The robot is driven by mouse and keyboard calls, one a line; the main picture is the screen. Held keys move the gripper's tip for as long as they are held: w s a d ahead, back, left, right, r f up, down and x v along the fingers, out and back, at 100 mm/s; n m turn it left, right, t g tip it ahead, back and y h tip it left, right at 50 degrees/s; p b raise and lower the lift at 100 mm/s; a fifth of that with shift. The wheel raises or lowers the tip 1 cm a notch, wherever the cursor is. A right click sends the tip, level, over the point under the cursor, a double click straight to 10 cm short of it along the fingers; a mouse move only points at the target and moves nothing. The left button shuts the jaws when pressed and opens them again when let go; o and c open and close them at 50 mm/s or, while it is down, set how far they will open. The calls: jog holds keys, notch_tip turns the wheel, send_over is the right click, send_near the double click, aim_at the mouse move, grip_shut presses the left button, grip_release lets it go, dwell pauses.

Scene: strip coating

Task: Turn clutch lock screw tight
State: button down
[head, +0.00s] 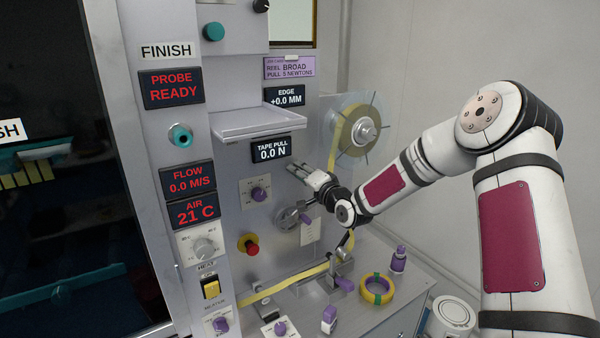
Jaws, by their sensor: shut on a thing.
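My gripper (293,169) is at the front of the grey machine panel, below the tape pull display (271,149). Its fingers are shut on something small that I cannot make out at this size. No clutch lock screw can be clearly identified. A round silver knob (287,218) with a purple lever (305,219) sits on the panel just below the gripper, partly behind my wrist. The tape pull display reads 0.0 N.
A tape reel (358,131) with thin spokes stands behind my forearm. A red stop button (251,249) and purple-knobbed dial (259,194) are left of the gripper. On the bench are a yellow tape ring (377,289), a purple bottle (398,260) and yellow strip (285,285).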

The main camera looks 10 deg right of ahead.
jog(key=m+p, duration=0.1)
jog(key=m, duration=0.4)
jog(key=shift+m, duration=0.4)
jog(key=shift+f, duration=0.1)
dwell(0.3)
jog(key=c, duration=1.4)
grip_release()
jog(key=shift+o, duration=0.2)
jog(key=v, duration=1.2)
